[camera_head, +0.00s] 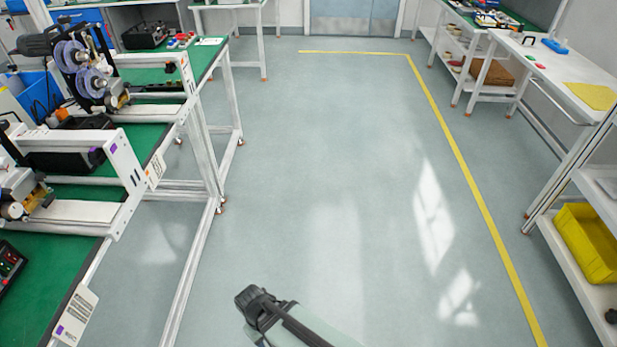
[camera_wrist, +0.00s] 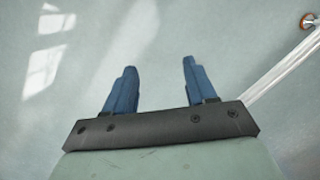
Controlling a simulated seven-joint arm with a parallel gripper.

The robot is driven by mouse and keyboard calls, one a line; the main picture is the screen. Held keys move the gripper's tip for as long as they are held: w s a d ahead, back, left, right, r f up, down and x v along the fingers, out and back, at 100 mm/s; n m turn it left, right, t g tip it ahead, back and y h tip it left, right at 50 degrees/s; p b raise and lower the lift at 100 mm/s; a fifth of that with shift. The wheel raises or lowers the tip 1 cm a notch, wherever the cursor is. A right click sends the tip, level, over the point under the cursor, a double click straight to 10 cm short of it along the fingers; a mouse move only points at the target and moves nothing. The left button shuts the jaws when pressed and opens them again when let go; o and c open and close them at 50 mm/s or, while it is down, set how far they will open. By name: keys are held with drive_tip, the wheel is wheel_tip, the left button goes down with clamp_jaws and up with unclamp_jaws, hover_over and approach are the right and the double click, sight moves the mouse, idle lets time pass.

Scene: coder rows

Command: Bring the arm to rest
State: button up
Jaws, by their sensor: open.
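In the wrist view my gripper (camera_wrist: 160,85) shows two blue fingers standing well apart. It is open, with nothing between the fingers, and only the pale floor (camera_wrist: 155,40) lies beyond them. In the head view part of my arm (camera_head: 290,322) reaches in from the bottom edge, over the floor between the left bench and the yellow line. The gripper's fingers cannot be made out in the head view.
A green-topped bench (camera_head: 60,260) with coder machines (camera_head: 85,75) runs along the left. A white shelf unit with a yellow crate (camera_head: 590,240) and a white table (camera_head: 540,65) stand at the right. The aisle floor (camera_head: 330,180) between is clear. A bench leg (camera_wrist: 285,65) shows in the wrist view.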

drive_tip(key=s+d+f+m+g, duration=0.1)
drive_tip(key=s+d+f+m, duration=0.1)
drive_tip(key=d, duration=0.8)
drive_tip(key=s+d+f+m+g+y, duration=0.1)
drive_tip(key=s+d+f+m+g, duration=0.1)
drive_tip(key=d, duration=0.8)
drive_tip(key=s+d+f+m+g, duration=0.2)
drive_tip(key=d+f+m, duration=0.3)
drive_tip(key=d, duration=0.5)
drive_tip(key=shift+s+f+m+y, duration=0.35)
drive_tip(key=shift+s+f, duration=0.3)
drive_tip(key=shift+f, duration=0.4)
